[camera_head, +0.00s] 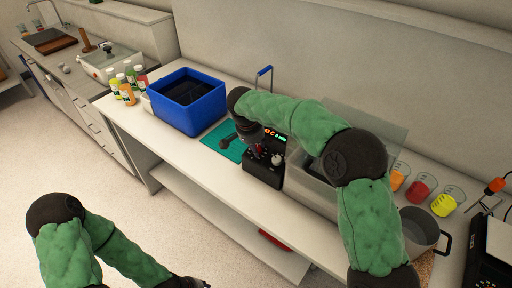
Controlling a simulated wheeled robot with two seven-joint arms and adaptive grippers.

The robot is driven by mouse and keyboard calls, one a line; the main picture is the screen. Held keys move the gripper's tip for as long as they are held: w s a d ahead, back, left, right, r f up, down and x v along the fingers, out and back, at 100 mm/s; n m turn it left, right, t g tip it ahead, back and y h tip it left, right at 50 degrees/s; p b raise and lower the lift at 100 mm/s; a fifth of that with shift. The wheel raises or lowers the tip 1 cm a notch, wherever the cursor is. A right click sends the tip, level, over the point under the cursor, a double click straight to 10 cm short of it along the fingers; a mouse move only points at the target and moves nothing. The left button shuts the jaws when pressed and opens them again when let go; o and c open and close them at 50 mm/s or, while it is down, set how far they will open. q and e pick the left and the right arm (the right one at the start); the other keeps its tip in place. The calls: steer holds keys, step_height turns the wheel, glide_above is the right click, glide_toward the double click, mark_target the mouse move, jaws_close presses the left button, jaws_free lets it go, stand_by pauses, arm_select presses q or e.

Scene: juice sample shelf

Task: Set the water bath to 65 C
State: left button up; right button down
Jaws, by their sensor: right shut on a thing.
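The water bath (308,183) is a metal tank with a clear raised lid, standing on the bench right of centre. Its black control box (258,172) is on its left side, with a small lit display (273,133) in red and green; the digits are too small to read. A pale knob (277,159) shows on the box. My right gripper (259,150) reaches down onto the control box, shut on a small control there that its fingers mostly hide. My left gripper (192,283) is low at the bottom edge, partly cut off, away from the bench.
A blue crate (205,124) stands left of the bath, with a teal mat (213,140) between them. Several juice bottles (128,92) stand further left. Beakers of coloured liquid (421,187), a metal pot (421,232) and a dark device (489,258) are at the right.

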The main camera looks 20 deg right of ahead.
steer(key=shift+s+a+f, duration=0.1)
steer(key=shift+f, duration=0.1)
stand_by(0.3)
steer(key=c, duration=0.9)
jaws_free()
steer(key=shift+r, duration=0.15)
steer(key=shift+a+r, duration=0.1)
steer(key=shift+r, duration=0.4)
steer(key=v, duration=1.1)
steer(key=shift+f, duration=0.15)
